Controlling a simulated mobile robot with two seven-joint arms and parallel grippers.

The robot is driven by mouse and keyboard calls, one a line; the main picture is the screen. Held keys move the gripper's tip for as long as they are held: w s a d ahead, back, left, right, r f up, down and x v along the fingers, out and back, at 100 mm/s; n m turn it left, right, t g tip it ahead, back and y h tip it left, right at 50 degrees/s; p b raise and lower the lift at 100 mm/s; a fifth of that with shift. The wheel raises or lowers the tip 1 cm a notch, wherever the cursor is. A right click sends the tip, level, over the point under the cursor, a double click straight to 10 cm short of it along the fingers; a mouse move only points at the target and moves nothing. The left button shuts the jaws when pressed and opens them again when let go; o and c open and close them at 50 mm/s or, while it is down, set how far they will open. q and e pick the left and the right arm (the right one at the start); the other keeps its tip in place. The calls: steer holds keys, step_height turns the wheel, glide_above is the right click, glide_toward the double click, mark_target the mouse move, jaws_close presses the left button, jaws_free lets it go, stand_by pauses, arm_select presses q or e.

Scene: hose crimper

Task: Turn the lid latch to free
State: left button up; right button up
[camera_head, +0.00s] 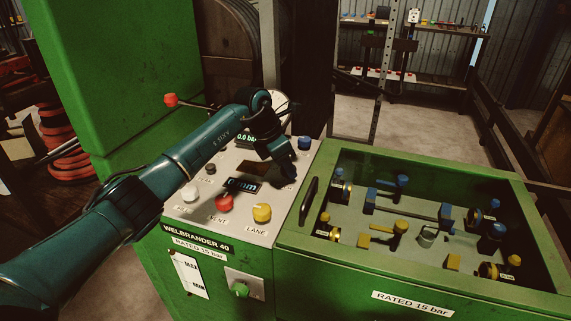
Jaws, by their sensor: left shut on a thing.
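My left arm reaches across the sloping control panel (190,212) of the green machine. My left gripper (287,172) points down at the panel's upper right, beside the glazed lid. Its dark fingers are shut on a small part there, which I take to be the lid latch. The fingers hide it, so I cannot tell which way it points. The lid (425,172) is a green frame with a clear window and lies closed over the bay. A black handle (309,201) stands at its left edge. My right gripper is not in view.
A blue knob (305,143) stands close behind my gripper. A red knob (224,203), yellow knob (262,212) and white knob (190,192) sit on the nearer panel. A red-tipped lever (171,100) sticks out behind my arm. Blue and yellow fittings show through the window.

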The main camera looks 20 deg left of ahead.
arm_select(q)
steer(key=c, duration=0.4)
